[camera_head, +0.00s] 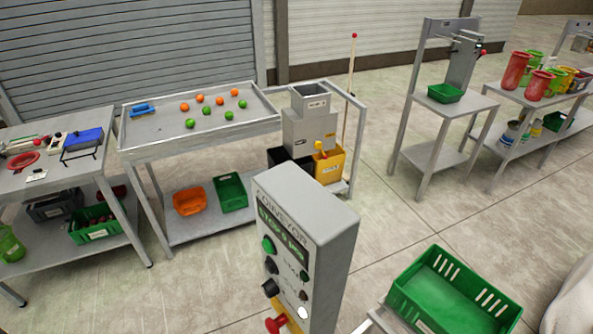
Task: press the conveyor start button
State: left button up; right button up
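A grey control box (312,215) stands in the front middle, with the word CONVEYOR on its sloped face and a dark display (281,229) with green lettering I cannot read surely. A green button (268,245) sits below the display on the left. Two black knobs or buttons, an upper one (270,266) and a lower one (270,288), are under it. A red mushroom button (276,324) sticks out at the bottom. Small round lamps or buttons, including a white one (302,313), line the right side. Neither of my grippers is in view.
A green crate (455,290) stands right of the box. Behind is a sorting table (165,128) with orange and green balls and a grey hopper machine (309,130). A workbench (90,175) is at left. Shelves stand at the right. Floor between them is clear.

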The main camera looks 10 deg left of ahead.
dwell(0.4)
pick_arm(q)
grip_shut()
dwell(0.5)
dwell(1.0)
